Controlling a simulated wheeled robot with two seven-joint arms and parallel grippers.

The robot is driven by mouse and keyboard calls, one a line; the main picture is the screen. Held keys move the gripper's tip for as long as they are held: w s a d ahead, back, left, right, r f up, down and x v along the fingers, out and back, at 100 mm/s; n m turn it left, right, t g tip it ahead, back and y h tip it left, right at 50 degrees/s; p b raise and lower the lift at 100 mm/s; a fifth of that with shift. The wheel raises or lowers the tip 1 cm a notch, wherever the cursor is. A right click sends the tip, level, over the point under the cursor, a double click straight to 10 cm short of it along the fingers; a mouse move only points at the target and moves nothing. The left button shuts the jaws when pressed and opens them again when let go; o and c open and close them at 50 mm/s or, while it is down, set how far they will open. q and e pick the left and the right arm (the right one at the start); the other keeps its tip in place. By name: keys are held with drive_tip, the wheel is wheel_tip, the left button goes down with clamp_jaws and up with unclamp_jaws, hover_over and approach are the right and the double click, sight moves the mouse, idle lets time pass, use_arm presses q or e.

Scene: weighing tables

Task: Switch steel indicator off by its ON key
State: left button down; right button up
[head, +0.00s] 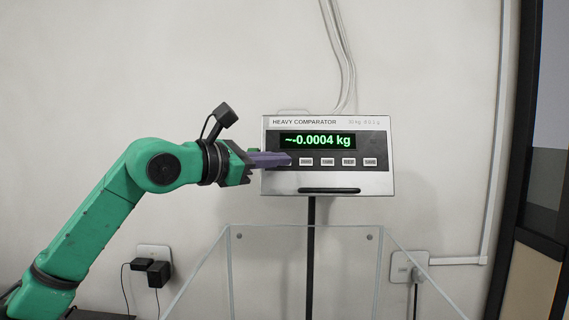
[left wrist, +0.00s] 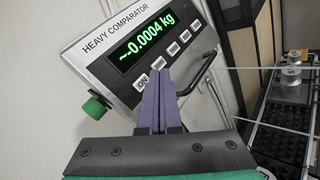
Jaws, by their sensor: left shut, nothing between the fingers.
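The steel indicator (head: 377,183), labelled HEAVY COMPARATOR, stands on a black post and its green display (head: 318,141) is lit, reading about -0.0004 kg. My left gripper (head: 288,159) is shut and empty, its purple fingers reaching over the left end of the key row and hiding the leftmost key in the head view. In the left wrist view, the ON key (left wrist: 142,83) shows just left of the shut fingertips (left wrist: 160,72). I cannot tell whether the fingers touch the panel. My right gripper is out of view.
A clear-walled enclosure (head: 232,270) stands below the indicator. Cables run up the wall behind it. A green knob (left wrist: 97,107) sticks out at the indicator's side in the left wrist view. Metal weights (left wrist: 290,80) stand on a dark rack at the right there.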

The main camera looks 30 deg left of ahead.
use_arm(q)
drive_tip(key=w, duration=0.1)
drive_tip(key=w+a, duration=0.1)
drive_tip(key=shift+w+f, duration=0.35)
drive_tip(key=shift+f, duration=0.05)
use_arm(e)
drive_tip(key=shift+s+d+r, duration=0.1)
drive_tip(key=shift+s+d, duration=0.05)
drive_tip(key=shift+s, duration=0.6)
use_arm(q)
drive_tip(key=shift+s+a, duration=0.1)
drive_tip(key=shift+s, duration=0.05)
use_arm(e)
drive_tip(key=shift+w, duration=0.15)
use_arm(q)
drive_tip(key=shift+w, duration=0.2)
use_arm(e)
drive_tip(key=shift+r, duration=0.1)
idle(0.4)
use_arm(q)
drive_tip(key=shift+w+a+f+p, duration=0.1)
drive_tip(key=shift+w+a+p, duration=0.05)
drive_tip(key=shift+w+p, duration=0.15)
